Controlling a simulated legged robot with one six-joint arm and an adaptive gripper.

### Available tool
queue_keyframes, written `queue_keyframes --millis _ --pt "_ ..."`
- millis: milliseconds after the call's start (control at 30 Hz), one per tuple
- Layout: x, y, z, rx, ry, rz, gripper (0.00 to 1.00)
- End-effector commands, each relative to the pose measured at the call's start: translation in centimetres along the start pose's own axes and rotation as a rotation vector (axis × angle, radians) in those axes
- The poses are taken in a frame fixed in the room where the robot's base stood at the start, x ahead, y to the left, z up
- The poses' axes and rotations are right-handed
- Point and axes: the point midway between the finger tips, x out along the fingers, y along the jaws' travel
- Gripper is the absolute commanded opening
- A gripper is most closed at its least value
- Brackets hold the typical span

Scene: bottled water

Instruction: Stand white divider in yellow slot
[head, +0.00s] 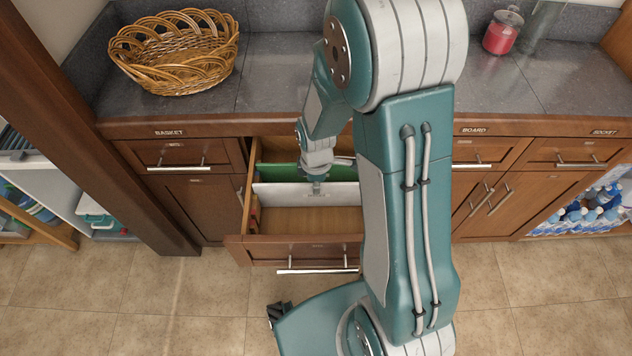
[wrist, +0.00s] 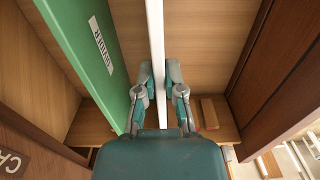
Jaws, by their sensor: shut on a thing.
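A thin white divider (head: 285,194) stands upright across the open wooden drawer (head: 300,250). In the wrist view the white divider (wrist: 156,40) shows edge-on as a narrow strip between my fingers. My gripper (head: 317,186) points down and is shut on the divider's upper edge; it also fills the lower middle of the wrist view (wrist: 159,82). A red slot piece (wrist: 209,113) shows on the drawer's side, right of the white divider. I cannot make out a yellow slot clearly, nor whether the divider's lower edge touches the drawer floor.
A green divider (head: 278,172) with a label stands behind the white one, apart from it. The drawer floor in front of the white divider is bare. A wicker basket (head: 175,52) and a red jar (head: 502,32) stand on the counter (head: 275,80).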

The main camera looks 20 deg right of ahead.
Motion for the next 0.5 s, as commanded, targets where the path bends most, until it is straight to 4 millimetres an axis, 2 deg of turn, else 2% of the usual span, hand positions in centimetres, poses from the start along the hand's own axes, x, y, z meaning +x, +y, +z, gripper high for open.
queue_keyframes --millis 500 --pt "1.1 0.0 0.0 0.0 0.0 -0.001 0.0"
